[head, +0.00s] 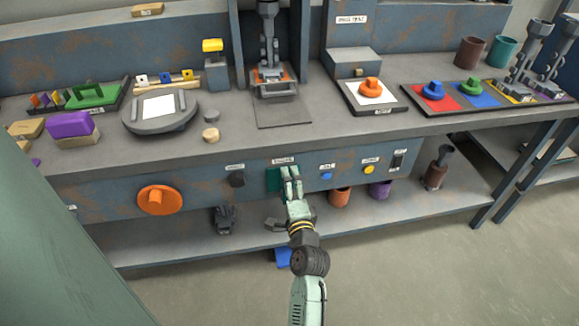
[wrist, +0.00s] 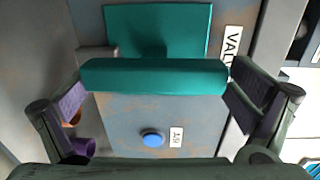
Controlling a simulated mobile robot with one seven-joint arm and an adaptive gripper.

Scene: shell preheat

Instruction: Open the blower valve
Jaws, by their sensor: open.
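The valve is a teal bar handle (wrist: 155,77) in front of a teal square plate (wrist: 157,28) on the panel front. In the wrist view, a partly cut-off label beside it begins "VAL". In the head view, the teal plate (head: 272,181) shows at the panel's middle, partly hidden by my gripper (head: 291,178). In the wrist view, my gripper (wrist: 158,95) is open, with one finger beyond each end of the bar. The bar spans most of the gap; I cannot tell whether the fingers touch it.
A blue button (wrist: 152,138) is beside the valve. The panel also has an orange round knob (head: 158,200), a dark knob (head: 236,179) and a yellow button (head: 369,170). The bench top (head: 330,130) overhangs above; a lower shelf (head: 420,205) holds cups.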

